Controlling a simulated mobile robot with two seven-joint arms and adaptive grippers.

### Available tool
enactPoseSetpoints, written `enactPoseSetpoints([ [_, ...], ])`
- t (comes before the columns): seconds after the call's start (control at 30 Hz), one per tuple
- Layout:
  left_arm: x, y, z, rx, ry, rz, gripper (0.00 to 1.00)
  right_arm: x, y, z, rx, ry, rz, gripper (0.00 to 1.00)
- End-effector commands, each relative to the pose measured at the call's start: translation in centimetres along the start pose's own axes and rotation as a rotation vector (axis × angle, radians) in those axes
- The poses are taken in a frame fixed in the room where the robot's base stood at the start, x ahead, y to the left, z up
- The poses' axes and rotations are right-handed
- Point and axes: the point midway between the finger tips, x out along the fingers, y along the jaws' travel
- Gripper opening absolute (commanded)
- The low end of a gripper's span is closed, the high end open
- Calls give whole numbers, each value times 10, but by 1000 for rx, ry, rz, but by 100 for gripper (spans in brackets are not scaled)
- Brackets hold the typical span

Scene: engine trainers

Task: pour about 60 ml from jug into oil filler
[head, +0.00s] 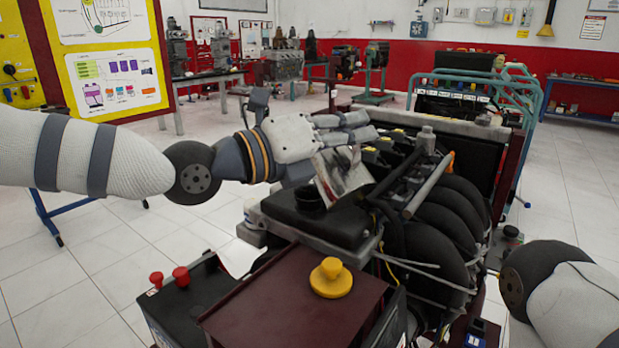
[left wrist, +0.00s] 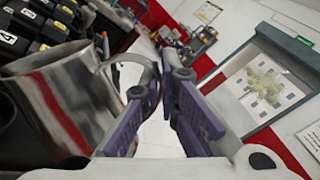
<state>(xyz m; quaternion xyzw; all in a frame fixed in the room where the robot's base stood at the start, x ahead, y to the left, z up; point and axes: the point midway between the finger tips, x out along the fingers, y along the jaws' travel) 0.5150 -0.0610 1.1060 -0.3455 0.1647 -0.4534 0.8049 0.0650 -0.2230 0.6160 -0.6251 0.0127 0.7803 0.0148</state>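The jug (head: 345,174) is a grey-white vessel with a dark red band. It is tilted in the air over the engine, just right of the oil filler (head: 310,198), a short black round neck on a black cover. In the left wrist view the jug (left wrist: 62,108) fills the left side, with its curved handle towards the fingers. My left gripper (head: 357,127) is at the jug's upper side. Its purple-grey fingers (left wrist: 163,95) appear closed around the handle. The jug's inside and any liquid are hidden. My right gripper is out of view; only part of my right arm shows.
A dark red box with a yellow knob (head: 331,279) stands in front of the filler. A black battery with red caps (head: 181,276) is at its left. Thick black pipes (head: 447,220) lie right of the filler. A yellow poster board (head: 104,60) stands at the back left.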

Motion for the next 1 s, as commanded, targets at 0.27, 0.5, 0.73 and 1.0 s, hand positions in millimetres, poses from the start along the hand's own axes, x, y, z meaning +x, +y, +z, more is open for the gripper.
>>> enactPoseSetpoints([
  [0.27,1,21,-12,-32,12,18,0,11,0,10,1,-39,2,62],
  [0.5,1,20,-11,-31,11,16,0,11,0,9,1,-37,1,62],
  [0.73,1,19,-11,-31,10,16,0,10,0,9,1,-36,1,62],
  [1.0,1,8,-8,49,9,10,0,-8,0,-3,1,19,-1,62],
])
